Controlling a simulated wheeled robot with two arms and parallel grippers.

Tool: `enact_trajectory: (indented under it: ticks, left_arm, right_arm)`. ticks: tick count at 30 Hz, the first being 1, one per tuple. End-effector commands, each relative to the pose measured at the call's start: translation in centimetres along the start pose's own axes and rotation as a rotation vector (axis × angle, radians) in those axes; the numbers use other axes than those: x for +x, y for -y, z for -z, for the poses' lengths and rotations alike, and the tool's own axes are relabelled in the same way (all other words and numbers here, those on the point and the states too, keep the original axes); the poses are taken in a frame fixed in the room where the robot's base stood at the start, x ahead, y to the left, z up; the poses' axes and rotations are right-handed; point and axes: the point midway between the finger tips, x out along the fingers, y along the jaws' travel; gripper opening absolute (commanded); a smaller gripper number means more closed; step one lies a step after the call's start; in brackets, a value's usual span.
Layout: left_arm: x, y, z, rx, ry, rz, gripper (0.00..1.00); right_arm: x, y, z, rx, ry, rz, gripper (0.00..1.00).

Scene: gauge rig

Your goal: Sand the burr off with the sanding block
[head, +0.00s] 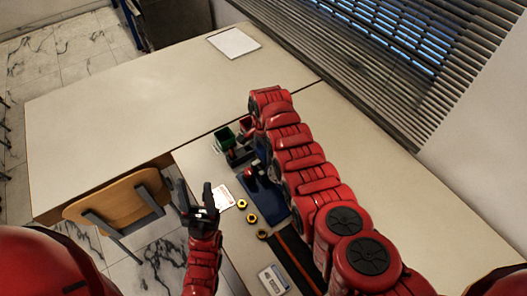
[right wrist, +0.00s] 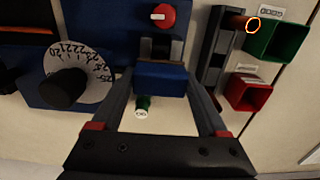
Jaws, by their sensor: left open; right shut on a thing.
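My right gripper (right wrist: 160,88) is shut on a blue block (right wrist: 160,78), which looks like the sanding block. In the right wrist view it holds the block in front of a red knob (right wrist: 162,16). A bright orange ring (right wrist: 253,25) shows at the end of a brown rod by a dark upright holder (right wrist: 215,60), up and right of the block and apart from it. I cannot tell for sure whether the ring is the burr. In the head view my right arm hides most of this. My left gripper (head: 198,200) is open and empty near the table's left edge.
A green bin (right wrist: 278,38) and a red bin (right wrist: 248,92) stand at the right. A numbered dial (right wrist: 72,80) is at left. Yellow rings (head: 251,218) and a white card (head: 222,197) lie near my left gripper.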

Motion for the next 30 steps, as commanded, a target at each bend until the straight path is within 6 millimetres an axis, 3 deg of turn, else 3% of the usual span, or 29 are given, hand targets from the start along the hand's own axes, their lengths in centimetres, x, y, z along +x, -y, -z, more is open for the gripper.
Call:
enact_trajectory:
  ticks: [11, 30]
  left_arm:
    - [0.0, 0.0, 0.0, 0.000, 0.000, 0.000, 0.50]
    - [3.1, 0.1, 0.5, 0.000, 0.000, 0.000, 0.50]
  right_arm:
    - [0.2, -0.1, 0.0, 0.000, 0.000, 0.000, 0.18]
    - [0.2, -1.6, 0.0, 0.001, 0.000, -0.001, 0.18]
